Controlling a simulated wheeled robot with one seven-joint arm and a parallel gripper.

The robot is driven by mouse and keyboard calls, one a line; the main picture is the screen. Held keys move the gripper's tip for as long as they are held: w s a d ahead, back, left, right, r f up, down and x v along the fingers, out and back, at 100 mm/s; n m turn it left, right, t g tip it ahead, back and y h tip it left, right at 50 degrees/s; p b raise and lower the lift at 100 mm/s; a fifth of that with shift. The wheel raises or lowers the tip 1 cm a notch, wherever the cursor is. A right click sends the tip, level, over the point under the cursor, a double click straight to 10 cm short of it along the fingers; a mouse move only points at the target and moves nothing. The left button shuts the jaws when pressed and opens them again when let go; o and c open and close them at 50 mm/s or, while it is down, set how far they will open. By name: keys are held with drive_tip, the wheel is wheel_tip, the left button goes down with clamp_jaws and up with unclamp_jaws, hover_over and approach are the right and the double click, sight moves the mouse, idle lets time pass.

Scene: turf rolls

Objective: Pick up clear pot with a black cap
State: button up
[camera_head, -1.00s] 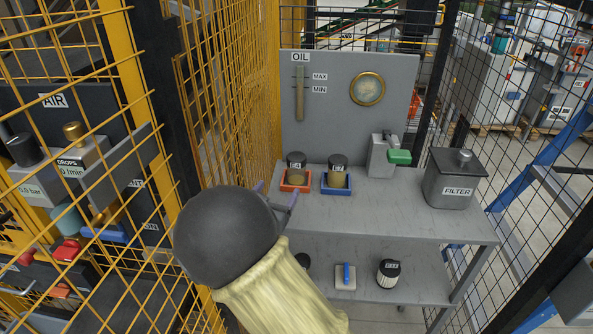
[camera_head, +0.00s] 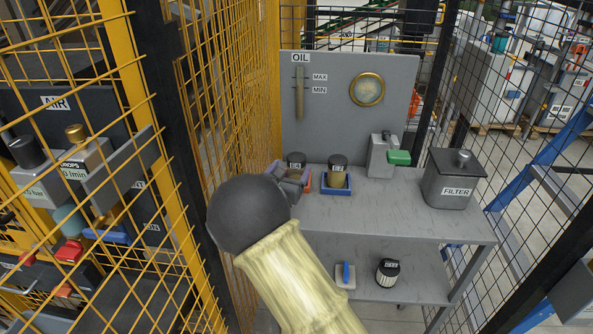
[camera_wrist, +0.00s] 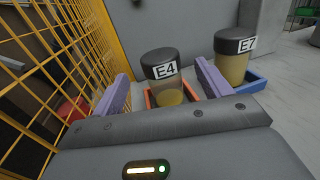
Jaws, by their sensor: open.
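A clear pot with a black cap, labelled E4 (camera_wrist: 163,72), stands upright in an orange-red tray (camera_wrist: 149,101) and holds yellowish liquid. In the head view this pot (camera_head: 296,159) is partly hidden behind my gripper (camera_head: 291,171). A second clear pot with a black cap, labelled E7 (camera_wrist: 233,56), stands to its right in a blue tray (camera_wrist: 257,84); it also shows in the head view (camera_head: 338,172). My gripper (camera_wrist: 162,72) is open, its purple fingers on either side of the E4 pot in the wrist view. I cannot tell whether they touch it.
The grey bench (camera_head: 390,217) also holds a grey device with a green part (camera_head: 385,156) and a FILTER box (camera_head: 454,180). A yellow mesh fence (camera_head: 226,90) stands close on the left. The lower shelf holds a black-capped jar (camera_head: 388,272) and a blue-handled item (camera_head: 346,275).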

sight(293, 165)
drive_tip(key=x, duration=0.5)
drive_tip(key=shift+w+p, duration=0.25)
drive_tip(key=shift+p, duration=0.05)
drive_tip(key=c, duration=1.2)
wheel_tip(293, 165, up, 10)
drive_tip(key=shift+r, duration=0.1)
